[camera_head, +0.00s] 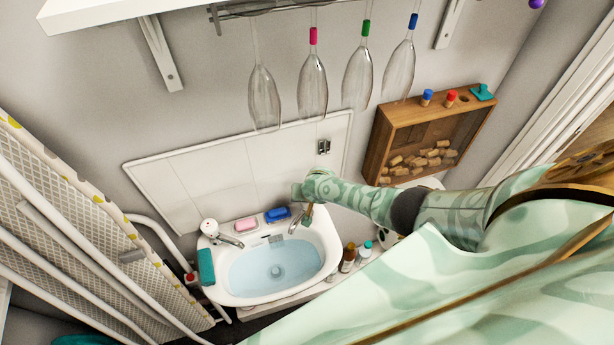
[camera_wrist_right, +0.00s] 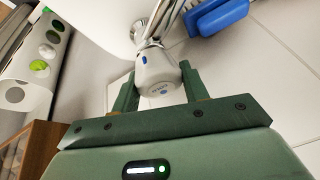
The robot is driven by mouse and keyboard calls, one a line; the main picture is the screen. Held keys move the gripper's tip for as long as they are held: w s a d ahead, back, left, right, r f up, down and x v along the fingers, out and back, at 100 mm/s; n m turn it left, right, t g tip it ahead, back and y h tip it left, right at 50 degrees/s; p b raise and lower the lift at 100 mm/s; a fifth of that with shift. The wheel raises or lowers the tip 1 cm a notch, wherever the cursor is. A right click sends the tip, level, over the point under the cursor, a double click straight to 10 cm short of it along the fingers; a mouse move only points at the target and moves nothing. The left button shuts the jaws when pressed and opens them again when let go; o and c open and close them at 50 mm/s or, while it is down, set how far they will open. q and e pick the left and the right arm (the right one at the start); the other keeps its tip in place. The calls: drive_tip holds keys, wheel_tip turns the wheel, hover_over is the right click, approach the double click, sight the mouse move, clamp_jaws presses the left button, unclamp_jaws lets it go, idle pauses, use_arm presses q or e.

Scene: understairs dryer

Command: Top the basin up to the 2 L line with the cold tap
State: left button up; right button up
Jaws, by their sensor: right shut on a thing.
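The white basin (camera_head: 327,243) on the wall holds clear bluish water (camera_head: 275,272) with the drain showing through it. A 2 L line cannot be made out at this size. The cold tap (camera_wrist_right: 152,62), a grey-white knob with a blue mark on a chrome body, stands at the basin's back right. My right gripper (camera_wrist_right: 158,88) is shut on this knob, one green finger on each side. In the head view my right gripper (camera_head: 307,208) hides most of the tap, and I cannot tell whether water runs. My left gripper is not in view.
A second tap (camera_head: 212,228) stands at the basin's back left. Pink soap (camera_head: 245,225) and a blue brush (camera_head: 278,214) lie between. Small bottles (camera_head: 349,257) stand right of the basin. Hanging glasses (camera_head: 312,85) and a wooden cork box (camera_head: 420,135) are above.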

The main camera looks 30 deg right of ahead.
idle(0.3)
drive_tip(key=o, duration=1)
drive_tip(key=p+v, duration=0.5)
drive_tip(key=v, duration=0.1)
drive_tip(key=shift+w+r, duration=0.15)
drive_tip(key=shift+p+v, duration=2.05)
drive_tip(key=shift+v, duration=2.95)
drive_tip(key=shift+d, duration=0.1)
